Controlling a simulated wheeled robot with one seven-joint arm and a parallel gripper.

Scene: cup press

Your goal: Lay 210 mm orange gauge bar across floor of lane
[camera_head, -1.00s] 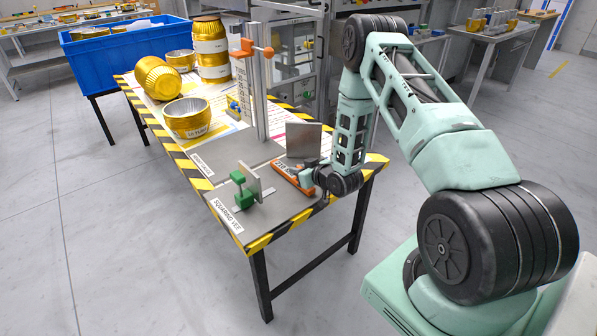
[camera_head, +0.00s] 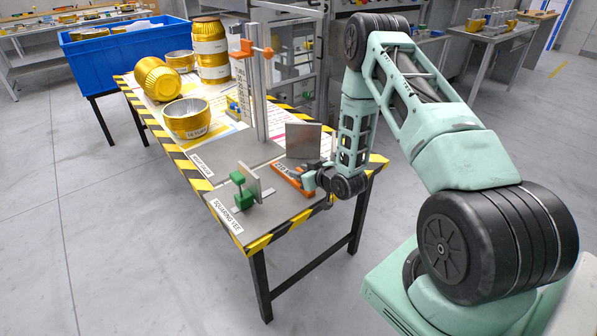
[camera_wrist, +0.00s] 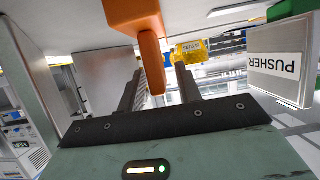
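The orange gauge bar (camera_head: 293,182) lies low on the grey bench top, in front of an upright steel plate (camera_head: 303,140). My gripper (camera_head: 311,180) is at the bar's right side. In the wrist view an orange piece (camera_wrist: 135,18), seemingly the bar, reaches down between the two dark fingers of my gripper (camera_wrist: 160,72). It is close to the left finger, with a gap to the right finger, so the gripper looks open. The lane floor (camera_head: 228,152) is a grey strip by a partly legible label (camera_head: 202,165). Contact of the bar underneath is hidden.
A green-handled clamp (camera_head: 243,190) with a small plate stands near the "SQUARING VEE" label (camera_head: 227,217). A tall post (camera_head: 260,95) with an orange clamp rises behind the lane. Gold cups (camera_head: 187,118) and a blue bin (camera_head: 120,50) are farther left. A "PUSHER" block (camera_wrist: 280,65) shows in the wrist view.

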